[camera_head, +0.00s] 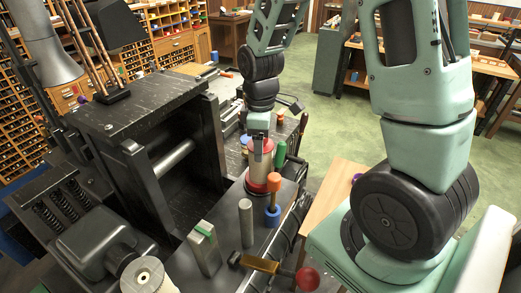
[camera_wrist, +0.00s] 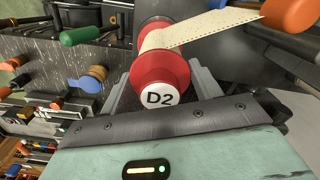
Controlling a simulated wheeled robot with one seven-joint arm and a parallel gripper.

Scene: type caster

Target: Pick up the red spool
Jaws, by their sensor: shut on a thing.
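The red spool (camera_head: 257,186) stands upright on the dark machine's bed, with red flanges and a cream paper band around its middle. In the wrist view the red spool (camera_wrist: 160,72) shows a white "D2" label on its end, and a paper strip (camera_wrist: 205,28) runs off it to the upper right. My gripper (camera_head: 258,150) is over the spool from above, its grey fingers on either side of its upper end. It is shut on the spool. I cannot tell whether the spool's base touches the bed.
An orange-and-blue tool (camera_head: 273,198) stands close to the spool's right, with a green handle (camera_head: 280,154) behind. A grey cylinder (camera_head: 246,222) and a grey block (camera_head: 205,248) stand in front. The black press frame (camera_head: 140,170) rises to the left.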

